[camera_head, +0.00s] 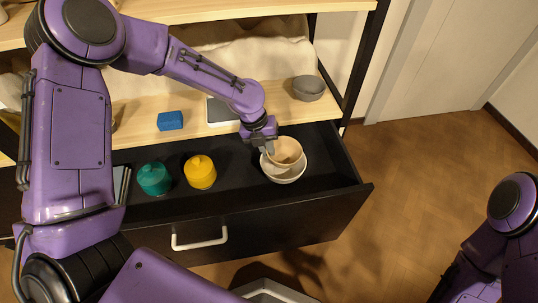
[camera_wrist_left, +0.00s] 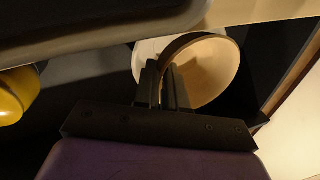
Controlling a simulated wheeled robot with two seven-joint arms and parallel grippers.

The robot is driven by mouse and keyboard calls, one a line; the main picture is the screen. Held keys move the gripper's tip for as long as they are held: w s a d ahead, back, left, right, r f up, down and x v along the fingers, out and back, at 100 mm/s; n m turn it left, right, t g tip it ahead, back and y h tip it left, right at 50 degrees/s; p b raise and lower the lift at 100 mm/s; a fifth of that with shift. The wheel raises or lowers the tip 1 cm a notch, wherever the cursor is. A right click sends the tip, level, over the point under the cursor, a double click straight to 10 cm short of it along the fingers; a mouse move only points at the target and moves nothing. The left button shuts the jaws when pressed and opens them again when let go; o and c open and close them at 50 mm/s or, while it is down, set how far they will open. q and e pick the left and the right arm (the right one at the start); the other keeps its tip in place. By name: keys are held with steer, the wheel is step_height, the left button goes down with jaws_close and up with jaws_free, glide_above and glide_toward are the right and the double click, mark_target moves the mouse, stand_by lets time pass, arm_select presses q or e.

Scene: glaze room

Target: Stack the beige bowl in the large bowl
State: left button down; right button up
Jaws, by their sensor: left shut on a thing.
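The beige bowl (camera_head: 287,150) is in or just over the larger white bowl (camera_head: 284,178) inside the open drawer, at its right end. My left gripper (camera_head: 266,147) is shut on the beige bowl's left rim. In the left wrist view, its fingers (camera_wrist_left: 167,85) straddle the rim of the beige bowl (camera_wrist_left: 212,75). The large bowl (camera_wrist_left: 150,50) shows pale behind it there. I cannot tell whether the beige bowl rests on the large bowl. My right gripper is out of view; only part of the right arm shows at the lower right.
The black drawer (camera_head: 270,216) also holds a teal lidded pot (camera_head: 154,179) and a yellow lidded pot (camera_head: 200,172) to the left. On the wooden shelf behind are a grey bowl (camera_head: 308,88) and a blue block (camera_head: 170,121). The drawer's right wall is close to the bowls.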

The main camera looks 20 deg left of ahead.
arm_select(q)
step_height(320, 180, down, 2)
steer(key=shift+f, duration=0.1)
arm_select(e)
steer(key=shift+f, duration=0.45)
arm_select(q)
steer(key=shift+f+b, duration=0.3)
steer(key=shift+f, duration=0.3)
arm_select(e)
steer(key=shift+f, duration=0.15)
arm_select(q)
steer(key=c, duration=1.5)
jaws_free()
steer(key=p+v, duration=0.4)
steer(key=v, duration=0.9)
steer(key=shift+r, duration=0.1)
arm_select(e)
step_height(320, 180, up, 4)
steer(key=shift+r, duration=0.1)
arm_select(q)
steer(key=shift+d, duration=0.1)
